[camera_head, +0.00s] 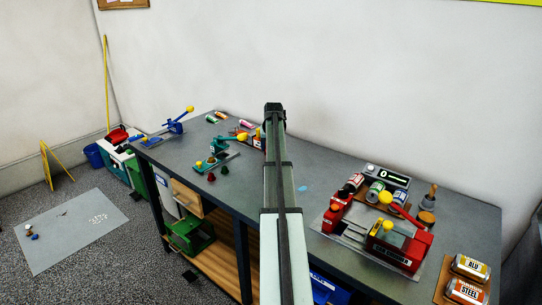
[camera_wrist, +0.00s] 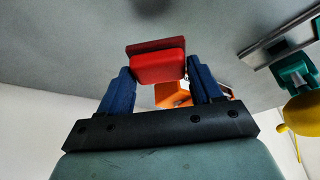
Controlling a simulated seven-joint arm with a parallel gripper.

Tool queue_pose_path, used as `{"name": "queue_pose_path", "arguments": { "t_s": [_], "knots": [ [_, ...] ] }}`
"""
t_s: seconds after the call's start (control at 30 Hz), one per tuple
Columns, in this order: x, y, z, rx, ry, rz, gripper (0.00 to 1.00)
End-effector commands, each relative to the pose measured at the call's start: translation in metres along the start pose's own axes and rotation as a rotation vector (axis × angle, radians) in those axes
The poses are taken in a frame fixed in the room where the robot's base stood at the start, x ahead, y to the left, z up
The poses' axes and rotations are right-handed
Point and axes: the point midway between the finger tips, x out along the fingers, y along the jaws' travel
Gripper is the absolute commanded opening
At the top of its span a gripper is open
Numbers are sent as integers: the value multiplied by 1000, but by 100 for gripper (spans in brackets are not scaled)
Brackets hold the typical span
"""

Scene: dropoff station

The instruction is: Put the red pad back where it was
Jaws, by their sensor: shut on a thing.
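The red pad (camera_wrist: 157,68) is a red block with a flat, darker red plate along its far edge. In the wrist view it sits between the two blue fingers of my gripper (camera_wrist: 161,76), which is shut on it. The grey surface lies beyond the pad; I cannot tell whether they touch. In the head view my own arm reaches up the middle of the picture, and I cannot make out the gripper or the pad there. I cannot tell which spot the pad came from.
A teal device (camera_head: 217,157) with a yellow knob stands left of my arm; a teal part with a yellow knob (camera_wrist: 308,114) shows right in the wrist view. An orange thing (camera_wrist: 172,94) lies behind the pad. A red machine (camera_head: 398,246) stands front right on the grey bench (camera_head: 330,165).

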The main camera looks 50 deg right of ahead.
Motion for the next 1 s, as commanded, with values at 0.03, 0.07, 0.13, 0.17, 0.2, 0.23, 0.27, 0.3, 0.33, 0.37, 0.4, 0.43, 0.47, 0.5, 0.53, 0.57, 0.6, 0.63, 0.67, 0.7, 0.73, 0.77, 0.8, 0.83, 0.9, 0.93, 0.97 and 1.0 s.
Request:
{"name": "queue_pose_path", "arguments": {
  "t_s": [0.03,0.07,0.13,0.17,0.2,0.23,0.27,0.3,0.33,0.37,0.4,0.43,0.47,0.5,0.53,0.57,0.6,0.63,0.67,0.7,0.73,0.77,0.8,0.83,0.9,0.93,0.97,1.0],
  "knots": [
    [5,0,2,0,-1,0,31],
    [7,0,3,0,-1,0,31],
    [11,0,5,0,-1,0,31],
    [12,0,6,0,-1,0,31],
    [16,0,7,0,-1,0,31],
    [19,0,8,0,-1,0,31],
    [22,0,10,0,-1,0,31],
    [27,0,12,0,-1,0,31],
    [30,0,13,0,-1,0,31],
    [34,0,15,0,-2,0,31],
    [38,0,16,0,-2,0,31],
    [40,0,17,0,-1,0,31],
    [41,0,18,0,-1,0,31],
    [42,0,18,0,0,0,31],
    [42,0,17,0,0,0,31],
    [42,0,17,0,1,0,31],
    [41,0,17,0,1,0,31],
    [41,0,17,0,0,0,31],
    [41,0,17,0,0,0,31],
    [42,0,17,0,0,0,31],
    [42,0,17,0,0,0,31],
    [42,0,18,0,0,0,31],
    [43,0,18,0,0,0,31],
    [44,0,18,0,0,0,31],
    [44,0,18,0,0,0,67],
    [44,0,18,0,0,0,70],
    [44,0,18,0,0,0,73],
    [44,0,18,0,0,0,77]
  ]
}}
